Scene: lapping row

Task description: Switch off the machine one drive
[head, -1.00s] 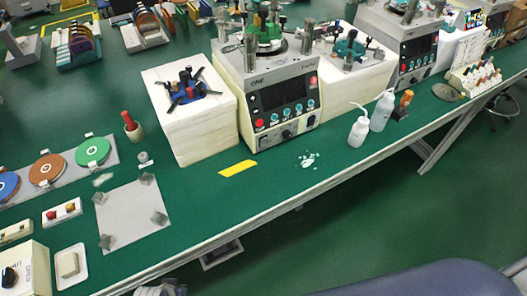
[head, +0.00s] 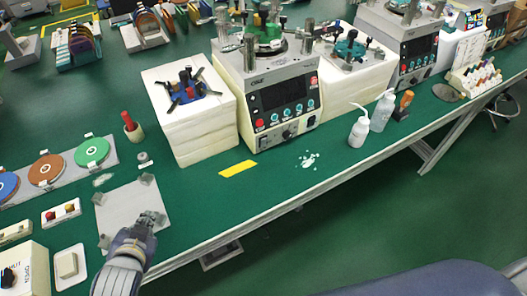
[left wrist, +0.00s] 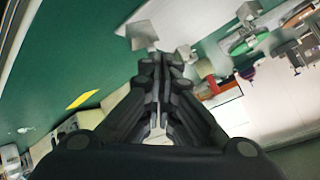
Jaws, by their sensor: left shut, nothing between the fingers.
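The nearer lapping machine (head: 282,100) stands on the green bench, with a dark screen, a row of teal knobs, a red button (head: 260,123) at the panel's lower left and a black knob (head: 288,134) below. A second similar machine (head: 416,55) stands further right. I cannot tell which is machine one, nor read its drive state. My left gripper (head: 152,220) is over the pale sheet near the bench's front edge, well left of and apart from both machines. Its fingers (left wrist: 160,68) are together and empty in the left wrist view. My right gripper is not in view.
A white block stack (head: 193,135) with a blue-hubbed fixture stands left of the nearer machine. A yellow strip (head: 238,168) and a white spill (head: 308,160) lie in front. Two white bottles (head: 358,132) stand right. A control box (head: 22,268) sits lower left.

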